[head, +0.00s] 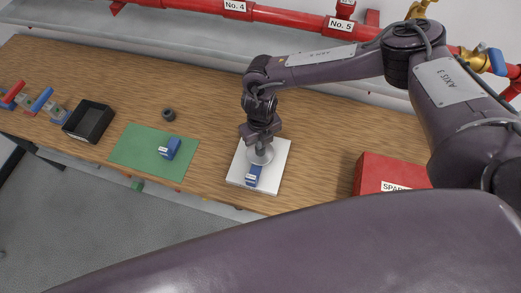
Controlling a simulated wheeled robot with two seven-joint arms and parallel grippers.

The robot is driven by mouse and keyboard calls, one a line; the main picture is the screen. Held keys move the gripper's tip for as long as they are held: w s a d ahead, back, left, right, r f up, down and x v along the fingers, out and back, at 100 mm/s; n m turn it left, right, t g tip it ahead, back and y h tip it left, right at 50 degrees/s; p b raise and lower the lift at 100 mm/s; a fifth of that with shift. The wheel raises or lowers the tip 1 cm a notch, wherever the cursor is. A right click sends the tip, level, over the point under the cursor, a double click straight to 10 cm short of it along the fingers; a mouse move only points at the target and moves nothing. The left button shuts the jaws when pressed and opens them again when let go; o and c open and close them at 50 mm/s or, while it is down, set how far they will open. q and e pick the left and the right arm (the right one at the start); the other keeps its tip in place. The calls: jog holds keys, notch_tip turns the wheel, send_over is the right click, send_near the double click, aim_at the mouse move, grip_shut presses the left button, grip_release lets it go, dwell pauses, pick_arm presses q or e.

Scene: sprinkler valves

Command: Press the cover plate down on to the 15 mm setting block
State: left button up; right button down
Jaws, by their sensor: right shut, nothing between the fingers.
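A round grey cover plate (262,157) is on or just above the white board (274,176) on the bench. My right gripper (261,145) is shut and empty, pointing down right over the plate. I cannot tell whether its tips touch the plate. A blue block (253,175) with a white label stands on the board at the plate's near side, partly overlapped by it in this view. Its label is too small to read. I cannot tell whether the plate rests on this block. My left gripper is not in view.
A green mat (130,152) to the left bears another blue block (170,148). A dark ring (168,114) and a black tray (90,121) are nearby. A red box (375,172) stands at the right. Red pipes (285,17) run along the back.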

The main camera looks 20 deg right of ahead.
jog(key=shift+f+b, duration=0.45)
jog(key=shift+f, duration=0.2)
notch_tip(320, 180, up, 5)
jog(key=p, duration=0.4)
jog(key=shift+r, duration=0.1)
